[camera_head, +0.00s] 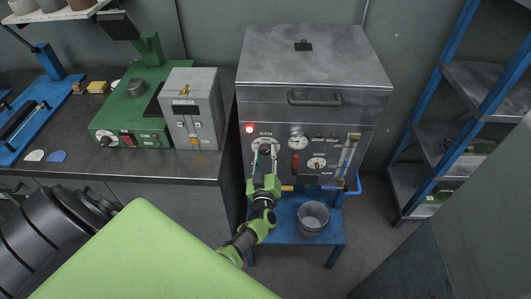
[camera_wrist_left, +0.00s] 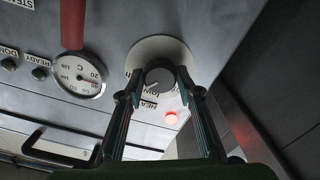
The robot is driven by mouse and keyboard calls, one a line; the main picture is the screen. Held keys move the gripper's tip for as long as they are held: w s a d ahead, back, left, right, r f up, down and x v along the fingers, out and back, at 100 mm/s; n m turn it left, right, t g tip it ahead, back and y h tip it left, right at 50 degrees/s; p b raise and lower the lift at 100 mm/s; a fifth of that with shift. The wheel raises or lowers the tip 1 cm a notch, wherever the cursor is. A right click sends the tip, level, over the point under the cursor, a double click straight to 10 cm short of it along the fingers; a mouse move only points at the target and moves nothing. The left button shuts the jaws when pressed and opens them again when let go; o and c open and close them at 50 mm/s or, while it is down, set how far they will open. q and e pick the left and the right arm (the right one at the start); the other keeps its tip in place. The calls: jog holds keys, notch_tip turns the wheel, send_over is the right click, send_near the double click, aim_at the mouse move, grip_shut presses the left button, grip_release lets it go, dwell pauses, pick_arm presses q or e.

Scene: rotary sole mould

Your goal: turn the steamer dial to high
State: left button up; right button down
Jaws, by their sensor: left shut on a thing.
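The steamer (camera_head: 315,60) is a grey metal cabinet with a lid on top and a control panel on its front. Its dial is a dark round knob (camera_wrist_left: 159,77) on a pale round plate (camera_wrist_left: 150,50), at the panel's left side in the head view (camera_head: 266,140). My left gripper (camera_head: 264,150) reaches up to it from below, its two fingers on either side of the knob. In the wrist view the fingers (camera_wrist_left: 160,84) close on the knob. The dial's markings are too small or hidden to read its setting. My right gripper is not in view.
A red light (camera_head: 250,129) glows beside the dial. Gauges (camera_head: 297,142) and a red handle (camera_head: 295,164) are to its right. A metal bucket (camera_head: 313,217) stands on the blue stand (camera_head: 286,231) below. A bench (camera_head: 200,172) with green equipment is left; blue shelving (camera_head: 451,105) is right.

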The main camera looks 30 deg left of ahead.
pick_arm(q)
jog(key=shift+m+p, duration=0.45)
jog(key=shift+m, duration=1.45)
jog(key=shift+f, duration=0.1)
jog(key=o, duration=1.1)
jog(key=v, duration=0.7)
jog(key=shift+s+d, duration=0.2)
jog(key=shift+s, duration=0.05)
